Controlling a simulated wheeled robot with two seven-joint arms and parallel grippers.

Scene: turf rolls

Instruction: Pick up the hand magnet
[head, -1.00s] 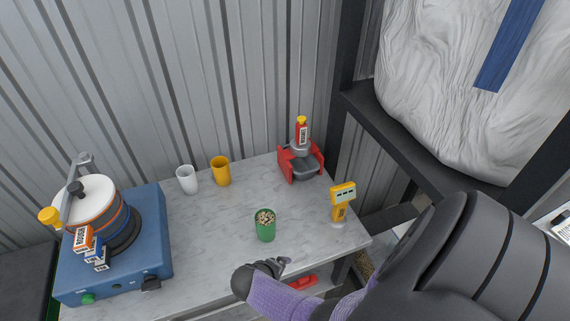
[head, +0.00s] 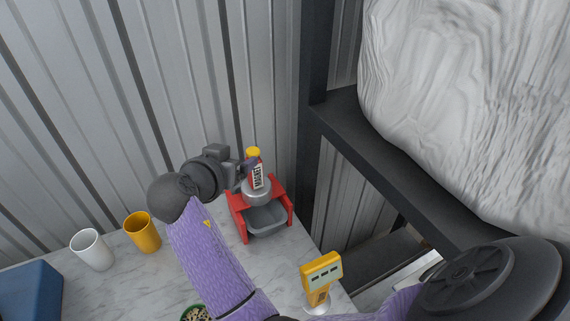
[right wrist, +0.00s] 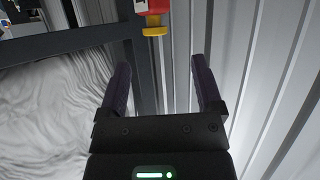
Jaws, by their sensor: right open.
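A red handle with a yellow knob and a white label, apparently the hand magnet (head: 257,175), stands upright on a round grey base in a red stand (head: 239,218). Its label is too small to read for certain. My right gripper (head: 245,171) is open, just left of the handle in the head view and partly overlapping it. In the right wrist view the red handle and yellow knob (right wrist: 153,24) show at the top, beyond the open fingers (right wrist: 159,62). Nothing is between the fingertips. My left gripper is out of view.
A grey tray (head: 267,220) sits in the red stand. A yellow device (head: 320,275) stands nearer, beside my right forearm. A yellow cup (head: 142,232) and a white cup (head: 91,250) stand left. A ribbed metal wall (head: 100,110) rises behind; a dark shelf frame (head: 390,160) is right.

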